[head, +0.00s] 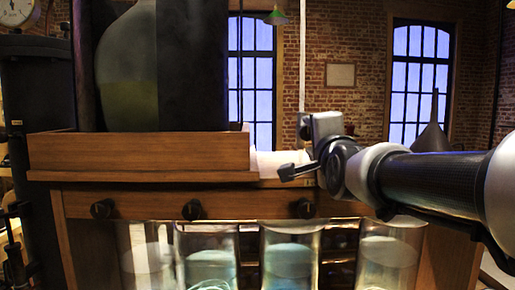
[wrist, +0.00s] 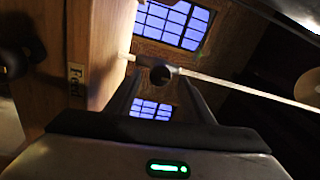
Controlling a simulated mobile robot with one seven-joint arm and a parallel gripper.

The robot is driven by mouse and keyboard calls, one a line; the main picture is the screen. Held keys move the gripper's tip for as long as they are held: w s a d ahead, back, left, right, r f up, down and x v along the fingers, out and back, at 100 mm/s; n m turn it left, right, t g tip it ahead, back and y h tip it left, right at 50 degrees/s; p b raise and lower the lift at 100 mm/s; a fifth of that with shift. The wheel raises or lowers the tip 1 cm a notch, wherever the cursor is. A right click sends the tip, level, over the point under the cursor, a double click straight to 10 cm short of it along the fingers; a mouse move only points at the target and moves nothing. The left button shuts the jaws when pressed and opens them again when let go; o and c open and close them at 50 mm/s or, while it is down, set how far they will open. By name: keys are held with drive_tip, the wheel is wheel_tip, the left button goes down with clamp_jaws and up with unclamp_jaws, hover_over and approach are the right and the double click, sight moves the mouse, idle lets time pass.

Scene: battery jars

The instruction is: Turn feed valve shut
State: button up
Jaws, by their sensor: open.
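In the wrist view my gripper (wrist: 160,84) is open, with its two dark fingers apart. A dark round knob (wrist: 161,75), which looks like the valve, shows between the fingertips on a pale pipe (wrist: 250,91). I cannot tell whether the fingers touch it. A small "Feed" label (wrist: 77,78) is on the wooden panel to the left. In the head view my gripper (head: 307,127) is at the lower end of the pale upright pipe (head: 303,60), right of the wooden bench. There the valve is mostly hidden, and its handle's angle cannot be read.
The wooden bench (head: 140,152) carries a large green glass vessel (head: 125,65) at the left. Several glass jars (head: 208,262) stand below its black front knobs (head: 192,210). A gauge (head: 15,12) is at upper left.

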drive_tip(key=s+f, duration=0.1)
drive_tip(key=s, duration=1.1)
drive_tip(key=shift+s, duration=0.35)
drive_tip(key=s+f+n+g, duration=0.4)
drive_tip(key=s+f+n, duration=0.1)
drive_tip(key=f, duration=0.4)
drive_tip(key=s+f+n+g, duration=0.4)
drive_tip(key=f+n, duration=0.1)
drive_tip(key=f, duration=0.5)
drive_tip(key=s+f+n+g, duration=0.4)
drive_tip(key=s+f+n, duration=0.1)
drive_tip(key=f, duration=0.4)
wheel_tip(320, 180, up, 14)
drive_tip(key=s+n+g+p, duration=0.1)
drive_tip(key=p, duration=1.4)
drive_tip(key=shift+s+a+r, duration=0.15)
drive_tip(key=shift+s+a, duration=0.1)
